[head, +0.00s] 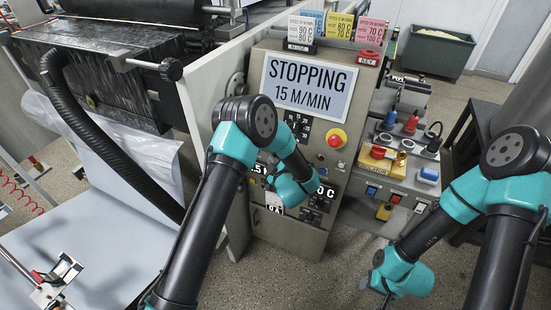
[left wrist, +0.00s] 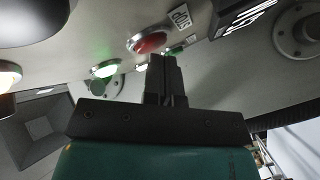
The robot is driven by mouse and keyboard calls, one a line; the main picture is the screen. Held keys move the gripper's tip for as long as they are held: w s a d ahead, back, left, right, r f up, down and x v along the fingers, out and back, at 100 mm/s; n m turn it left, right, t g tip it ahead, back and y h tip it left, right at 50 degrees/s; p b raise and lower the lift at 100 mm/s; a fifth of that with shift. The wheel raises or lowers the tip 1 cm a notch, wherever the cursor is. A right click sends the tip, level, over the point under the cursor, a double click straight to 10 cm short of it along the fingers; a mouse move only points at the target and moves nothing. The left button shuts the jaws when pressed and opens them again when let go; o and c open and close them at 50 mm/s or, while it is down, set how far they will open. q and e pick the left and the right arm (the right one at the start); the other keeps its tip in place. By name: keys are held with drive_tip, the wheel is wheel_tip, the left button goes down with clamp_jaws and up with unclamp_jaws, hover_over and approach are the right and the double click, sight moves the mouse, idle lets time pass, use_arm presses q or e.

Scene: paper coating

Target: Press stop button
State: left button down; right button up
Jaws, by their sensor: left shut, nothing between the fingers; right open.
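In the left wrist view a round red button (left wrist: 149,42) in a metal ring sits beside a label reading STOP (left wrist: 181,18). My left gripper (left wrist: 161,62) is shut and empty, with its fingertips close to the red button. I cannot tell if they touch it. In the head view my left gripper is in front of the control panel (head: 290,232), mostly hidden by its own arm. The panel's display (head: 309,88) reads STOPPING, 15 M/MIN. My right gripper (head: 379,288) is open and empty, low over the floor at the right.
A lit green button (left wrist: 104,69) is near the red one. The black-roller machine (head: 100,60) fills the left.

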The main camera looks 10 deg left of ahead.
idle(0.4)
use_arm(q)
drive_tip(key=shift+s+a, duration=0.15)
drive_tip(key=shift+s, duration=0.6)
drive_tip(key=shift+s, duration=0.1)
drive_tip(key=s, duration=0.2)
drive_tip(key=s+a, duration=0.1)
drive_tip(key=s, duration=0.1)
drive_tip(key=shift+s, duration=0.35)
drive_tip(key=shift+f, duration=0.1)
idle(0.6)
